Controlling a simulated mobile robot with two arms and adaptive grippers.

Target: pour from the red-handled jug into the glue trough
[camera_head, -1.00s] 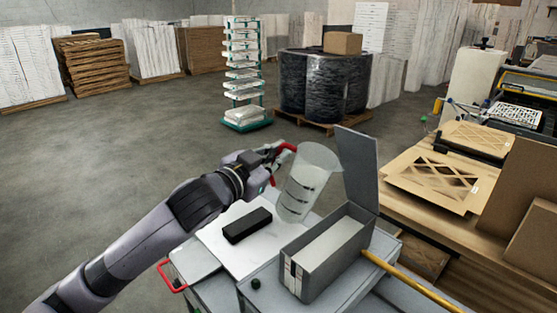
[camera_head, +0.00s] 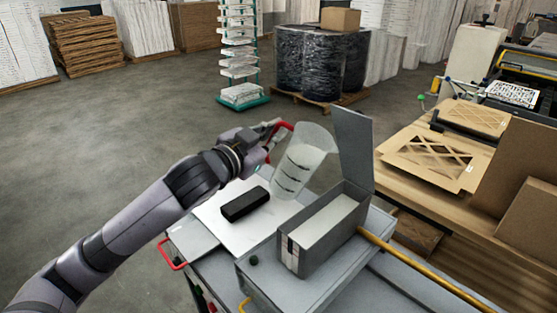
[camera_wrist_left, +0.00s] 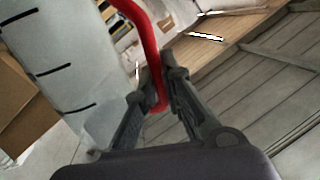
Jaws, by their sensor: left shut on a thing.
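The red-handled jug (camera_head: 302,163) is a translucent measuring jug with dark marks on its side. It is held in the air, tilted, its wide rim up and leaning right. My left gripper (camera_head: 272,138) is shut on its red handle. In the left wrist view the gripper's fingers (camera_wrist_left: 163,98) close around the red handle, with the jug wall (camera_wrist_left: 62,70) at the left. The glue trough (camera_head: 322,234) is a grey open box with a pale inside and a raised lid (camera_head: 353,150). The jug is beside and above its left back part. My right gripper is not in view.
A black block (camera_head: 245,204) lies on the white top left of the trough. A yellow bar (camera_head: 425,273) runs along the cart's right. A wooden bench with cardboard frames (camera_head: 428,163) stands right. Open floor (camera_head: 120,150) lies left.

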